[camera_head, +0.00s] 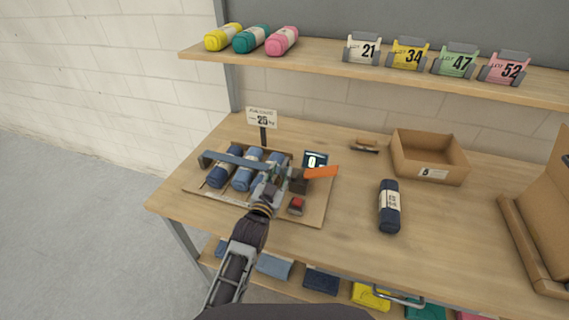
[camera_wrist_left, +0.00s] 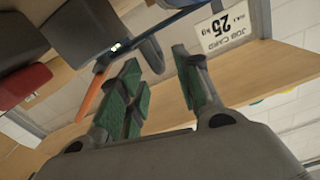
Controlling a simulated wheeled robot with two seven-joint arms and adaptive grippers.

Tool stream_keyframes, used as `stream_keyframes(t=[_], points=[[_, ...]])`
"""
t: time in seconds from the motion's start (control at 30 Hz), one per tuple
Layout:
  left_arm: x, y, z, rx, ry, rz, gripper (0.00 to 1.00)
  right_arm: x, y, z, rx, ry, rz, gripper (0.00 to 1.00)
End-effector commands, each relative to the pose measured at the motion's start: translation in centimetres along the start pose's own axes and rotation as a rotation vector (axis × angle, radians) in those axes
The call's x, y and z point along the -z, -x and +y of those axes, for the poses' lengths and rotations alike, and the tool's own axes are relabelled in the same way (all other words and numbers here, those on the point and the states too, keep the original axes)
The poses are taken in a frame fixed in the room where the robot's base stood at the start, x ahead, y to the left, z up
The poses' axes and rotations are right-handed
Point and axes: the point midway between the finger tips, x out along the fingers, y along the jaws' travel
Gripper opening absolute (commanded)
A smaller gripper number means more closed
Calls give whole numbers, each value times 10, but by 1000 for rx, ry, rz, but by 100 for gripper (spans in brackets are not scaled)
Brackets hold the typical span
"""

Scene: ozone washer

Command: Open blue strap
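A blue strap (camera_head: 236,159) crosses over several dark and mid-blue rolls (camera_head: 246,172) on a tan board (camera_head: 206,191). An orange lever (camera_head: 320,172) sticks out at its right end, beside a dark block. In the left wrist view the orange lever (camera_wrist_left: 92,98) is left of my fingers and part of the blue strap (camera_wrist_left: 178,18) passes beyond them. My left gripper (camera_head: 272,181) is over the front of the board, close to the strap's right half. Its green-padded fingers (camera_wrist_left: 160,82) are apart, with nothing clearly held between them. My right gripper is not in view.
A red button box (camera_head: 296,206) is at the board's front right, with a small display (camera_head: 315,160) behind. A job card sign (camera_head: 261,118) stands behind the rolls. A dark roll (camera_head: 389,207) and an open carton (camera_head: 430,158) are to the right, with clear tabletop between.

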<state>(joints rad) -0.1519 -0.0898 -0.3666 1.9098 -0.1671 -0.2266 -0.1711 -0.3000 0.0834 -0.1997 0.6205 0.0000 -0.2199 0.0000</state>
Motion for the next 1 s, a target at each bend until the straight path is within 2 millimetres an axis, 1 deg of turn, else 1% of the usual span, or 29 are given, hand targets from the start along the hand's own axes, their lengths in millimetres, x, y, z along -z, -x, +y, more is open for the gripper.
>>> stream_keyframes(t=[0.03,0.3,0.5,0.7,1.0], points=[[1,-5,0,1,0,1,34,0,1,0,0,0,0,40],[1,-29,0,1,0,1,34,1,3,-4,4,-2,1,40],[1,-43,-1,1,0,1,34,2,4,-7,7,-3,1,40],[1,-51,0,1,0,1,34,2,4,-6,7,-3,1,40],[0,-52,0,1,0,1,34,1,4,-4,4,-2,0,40]])
